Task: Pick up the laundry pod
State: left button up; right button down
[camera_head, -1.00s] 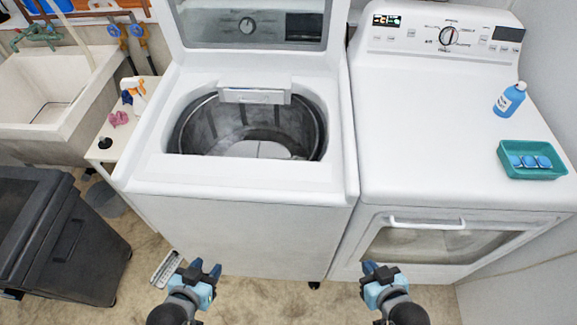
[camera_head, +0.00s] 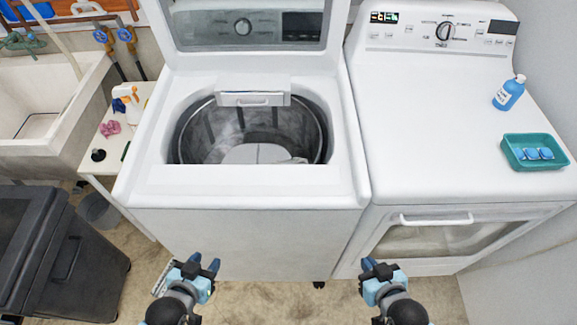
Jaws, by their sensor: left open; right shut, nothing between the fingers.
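Several blue laundry pods (camera_head: 531,154) lie in a teal tray (camera_head: 554,166) on the top of the dryer at the right. My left gripper (camera_head: 204,264) is open and empty, low in front of the washer. My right gripper (camera_head: 368,263) is shut and empty, low in front of the dryer's left edge. Both grippers are well apart from the tray and below the machine tops.
The washer (camera_head: 250,190) stands in the middle with its lid up and some cloth (camera_head: 257,153) in the drum. A blue bottle (camera_head: 509,92) stands behind the tray on the dryer (camera_head: 425,120). A dark bin (camera_head: 75,255) and a sink (camera_head: 60,110) are at the left.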

aim_at(531, 153)
jog(key=z, duration=1.65)
